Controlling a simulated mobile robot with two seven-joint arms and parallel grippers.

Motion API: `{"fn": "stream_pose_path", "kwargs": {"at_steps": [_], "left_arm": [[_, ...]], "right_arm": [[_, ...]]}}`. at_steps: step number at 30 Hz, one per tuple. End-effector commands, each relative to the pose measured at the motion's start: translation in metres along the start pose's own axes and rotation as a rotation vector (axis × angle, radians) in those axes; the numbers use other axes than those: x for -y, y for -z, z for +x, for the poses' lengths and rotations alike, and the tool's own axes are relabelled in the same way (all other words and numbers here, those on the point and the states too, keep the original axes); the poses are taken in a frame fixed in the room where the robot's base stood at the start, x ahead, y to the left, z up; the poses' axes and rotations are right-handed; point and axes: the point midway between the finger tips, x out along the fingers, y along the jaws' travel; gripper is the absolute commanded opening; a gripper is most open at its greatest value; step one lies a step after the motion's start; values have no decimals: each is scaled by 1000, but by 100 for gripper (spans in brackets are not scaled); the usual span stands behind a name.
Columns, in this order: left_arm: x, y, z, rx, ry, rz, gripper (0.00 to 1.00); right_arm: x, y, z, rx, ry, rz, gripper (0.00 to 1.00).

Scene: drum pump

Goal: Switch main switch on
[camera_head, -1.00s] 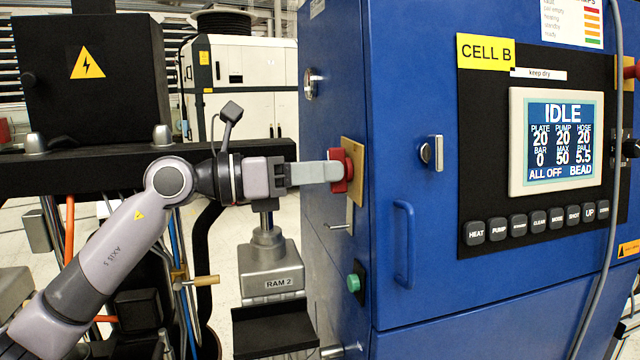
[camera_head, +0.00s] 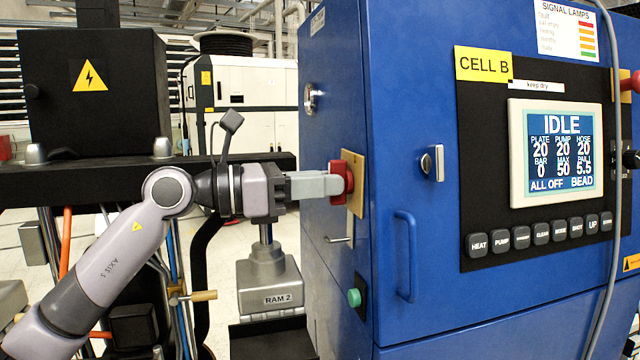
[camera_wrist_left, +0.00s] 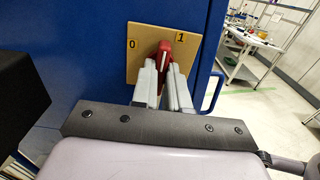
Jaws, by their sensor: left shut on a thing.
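The main switch is a red handle (camera_head: 343,178) on a yellow plate (camera_head: 354,184) on the side of the blue cabinet. In the left wrist view the plate (camera_wrist_left: 143,67) bears the marks 0 at left and 1 at right. The red handle (camera_wrist_left: 166,47) stands between these marks, and its exact setting is hard to tell. My left gripper (camera_head: 335,184) reaches in from the left and is shut on the handle. Its grey fingers (camera_wrist_left: 166,68) lie on both sides of it and hide its lower part. My right gripper is not in view.
The blue cabinet's front has a panel with a screen (camera_head: 560,152) reading IDLE, a row of buttons, a door handle (camera_head: 405,256) and a hanging grey cable. A green button (camera_head: 354,298) sits below the switch. A RAM 2 unit (camera_head: 270,285) stands below my left gripper.

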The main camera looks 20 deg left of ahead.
Motion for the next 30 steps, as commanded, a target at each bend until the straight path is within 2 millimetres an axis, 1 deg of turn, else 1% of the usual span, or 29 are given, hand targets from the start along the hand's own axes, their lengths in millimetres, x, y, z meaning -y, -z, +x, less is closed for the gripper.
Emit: {"fn": "stream_pose_path", "kwargs": {"at_steps": [1, 2, 3, 11, 14, 17, 21, 24, 27, 30], "left_arm": [[0, 2, 0, -5, 0, 4, 24], [0, 2, 0, -5, 0, 4, 34], [0, 2, 0, -5, 0, 4, 39], [0, 1, 0, -2, 0, 2, 39], [-1, 1, -6, -2, -2, 2, 39], [-1, 2, -19, -2, -4, 2, 39], [-1, 3, -42, -4, -4, 2, 39], [-1, 3, -56, -4, -3, 2, 39], [0, 2, -66, -4, -2, 2, 39], [0, 2, -70, -5, 0, 2, 39]], "right_arm": [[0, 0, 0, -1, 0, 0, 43], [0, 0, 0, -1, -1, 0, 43], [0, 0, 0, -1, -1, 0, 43], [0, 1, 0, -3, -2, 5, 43], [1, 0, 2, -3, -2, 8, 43], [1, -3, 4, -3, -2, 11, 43], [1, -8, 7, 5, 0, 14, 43], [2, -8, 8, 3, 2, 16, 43], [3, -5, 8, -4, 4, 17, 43], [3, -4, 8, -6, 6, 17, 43]]}}
